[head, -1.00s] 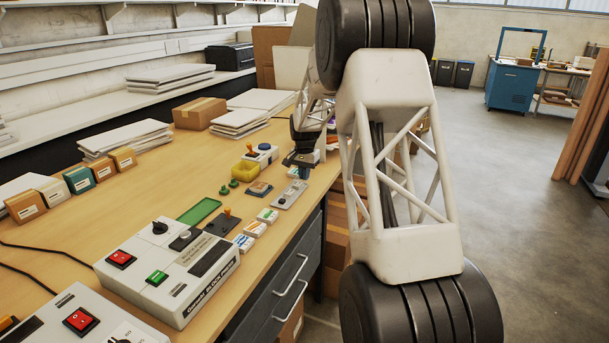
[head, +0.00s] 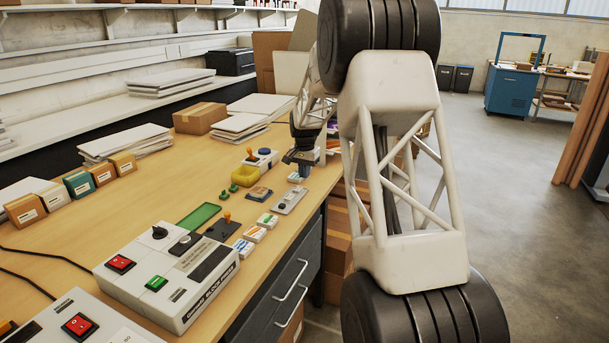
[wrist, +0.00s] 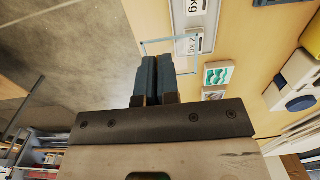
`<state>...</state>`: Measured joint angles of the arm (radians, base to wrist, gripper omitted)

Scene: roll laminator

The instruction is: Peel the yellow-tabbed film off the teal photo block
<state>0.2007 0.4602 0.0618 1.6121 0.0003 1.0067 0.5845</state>
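The teal photo block (wrist: 217,75) shows in the wrist view as a white-edged piece with a teal pattern, lying on the bench to the right of my fingers. In the head view, a small pale block that seems to be it (head: 297,177) sits just below my gripper (head: 301,160). In the wrist view my gripper's (wrist: 156,78) two dark blue fingers are nearly together. A clear sheet with pale blue edges, seemingly the film (wrist: 178,56), extends from the fingertips, apart from the block. I cannot make out its yellow tab, which may be hidden between the fingers.
A grey plate with a weight label (wrist: 194,22) lies beyond the fingertips; it also shows in the head view (head: 289,201). A yellow bin (head: 245,174) and a control box with an orange lever (head: 262,158) stand left of my gripper. The bench's front edge is close by.

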